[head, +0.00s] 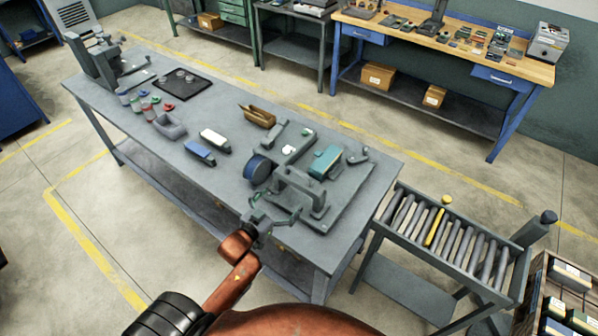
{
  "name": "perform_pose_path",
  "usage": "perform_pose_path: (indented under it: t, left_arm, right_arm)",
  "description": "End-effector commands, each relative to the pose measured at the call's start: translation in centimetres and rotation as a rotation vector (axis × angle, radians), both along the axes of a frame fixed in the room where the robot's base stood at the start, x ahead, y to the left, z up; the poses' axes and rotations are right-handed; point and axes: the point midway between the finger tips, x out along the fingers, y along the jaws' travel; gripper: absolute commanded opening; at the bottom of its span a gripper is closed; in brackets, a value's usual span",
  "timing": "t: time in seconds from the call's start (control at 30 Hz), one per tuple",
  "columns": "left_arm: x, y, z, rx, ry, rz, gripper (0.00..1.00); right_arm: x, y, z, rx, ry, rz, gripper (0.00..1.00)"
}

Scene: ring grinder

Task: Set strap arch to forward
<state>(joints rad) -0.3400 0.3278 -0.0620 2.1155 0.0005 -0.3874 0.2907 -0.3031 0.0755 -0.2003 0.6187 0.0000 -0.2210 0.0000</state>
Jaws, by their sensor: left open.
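The ring grinder stands on a grey base plate (342,208) at the right end of the grey workbench. A grey strap arch (300,182) spans the front part of the plate; which way it is set I cannot tell for sure. A dark blue wheel (258,168) is left of it, and a teal block (325,161) sits behind it. My left gripper (264,212) is open and empty at the bench's front edge, just left of and nearer than the arch. Whether a fingertip touches the grinder is too small to tell. My right gripper is out of view.
On the workbench (222,178) lie a blue block (200,152), a white block (214,140), a brown tray (258,116) and a black mat (180,86). A roller stand (450,240) is close on the right.

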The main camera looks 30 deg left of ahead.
Motion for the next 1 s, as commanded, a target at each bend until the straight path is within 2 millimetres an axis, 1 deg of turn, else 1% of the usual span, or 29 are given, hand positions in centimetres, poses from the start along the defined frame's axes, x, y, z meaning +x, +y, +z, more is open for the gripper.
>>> perform_pose_path:
  t: [0.03, 0.1, 0.23, 0.37, 0.6, 0.7, 0.83, 1.0]
  left_arm:
    - [0.9, 0.0, 1.5, -0.004, -0.056, -0.016, 1.0]
    - [1.6, -0.1, 3.3, -0.015, -0.125, -0.039, 1.0]
    - [2.4, -0.3, 5.2, -0.027, -0.198, -0.063, 1.0]
    - [3.6, -0.4, 5.7, -0.03, -0.215, -0.069, 1.0]
    - [7.4, -0.7, 5.7, -0.029, -0.214, -0.068, 1.0]
    - [8.7, -0.8, 5.6, -0.029, -0.212, -0.067, 1.0]
    - [9.7, -0.9, 5.6, -0.029, -0.211, -0.067, 1.0]
    - [10.1, -0.9, 5.5, -0.029, -0.21, -0.067, 1.0]
  right_arm:
    - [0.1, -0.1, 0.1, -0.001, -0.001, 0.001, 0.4]
    - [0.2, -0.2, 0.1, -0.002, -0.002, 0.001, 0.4]
    - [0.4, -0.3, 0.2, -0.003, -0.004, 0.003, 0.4]
    - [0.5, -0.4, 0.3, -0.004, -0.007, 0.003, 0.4]
    - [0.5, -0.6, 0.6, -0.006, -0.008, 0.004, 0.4]
    - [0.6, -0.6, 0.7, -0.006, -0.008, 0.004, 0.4]
    - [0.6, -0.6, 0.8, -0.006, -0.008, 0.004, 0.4]
    - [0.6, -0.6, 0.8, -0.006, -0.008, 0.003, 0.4]
